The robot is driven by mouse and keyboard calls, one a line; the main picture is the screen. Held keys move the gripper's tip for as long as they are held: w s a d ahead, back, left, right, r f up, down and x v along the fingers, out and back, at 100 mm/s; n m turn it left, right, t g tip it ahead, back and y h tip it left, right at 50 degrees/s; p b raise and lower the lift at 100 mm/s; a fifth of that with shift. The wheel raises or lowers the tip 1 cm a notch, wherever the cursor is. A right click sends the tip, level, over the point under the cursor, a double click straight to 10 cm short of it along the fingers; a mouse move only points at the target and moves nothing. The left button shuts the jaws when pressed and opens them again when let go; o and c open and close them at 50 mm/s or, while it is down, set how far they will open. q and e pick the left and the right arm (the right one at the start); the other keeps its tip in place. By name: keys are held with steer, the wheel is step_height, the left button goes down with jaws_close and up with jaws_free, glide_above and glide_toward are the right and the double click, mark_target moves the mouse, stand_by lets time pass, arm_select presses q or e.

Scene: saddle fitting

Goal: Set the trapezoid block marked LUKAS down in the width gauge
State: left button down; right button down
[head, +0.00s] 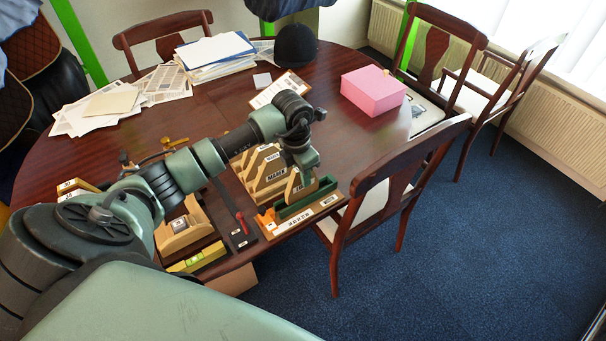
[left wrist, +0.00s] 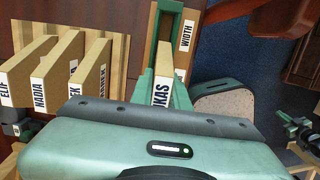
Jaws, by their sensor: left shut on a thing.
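The wooden trapezoid block marked LUKAS (left wrist: 162,88) is between the fingers of my left gripper (left wrist: 164,92), with its label partly hidden. In the head view the block (head: 297,188) hangs under the left gripper (head: 304,172). The width gauge (left wrist: 186,35), a wooden slot with green inner walls and a WIDTH label, lies just beyond the fingers, roughly in line with the block. In the head view the gauge (head: 318,200) is beside and below the block. I cannot tell whether the block's lower edge is inside the slot. My right gripper is not in view.
A wooden rack holds several labelled blocks, including NADIA (left wrist: 38,90), close left of my left gripper. A tray with a red-handled tool (head: 241,222) and a wooden holder (head: 180,232) stand left of it. A chair (head: 375,195) is close to the table edge on the right.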

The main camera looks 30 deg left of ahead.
arm_select(q)
steer(key=shift+f+b, duration=0.6)
steer(key=shift+f, duration=0.2)
stand_by(0.8)
steer(key=shift+f+b, duration=0.55)
steer(key=shift+f, duration=0.05)
stand_by(0.5)
stand_by(0.6)
stand_by(0.4)
steer(key=c, duration=1.3)
jaws_free()
steer(key=o, duration=0.4)
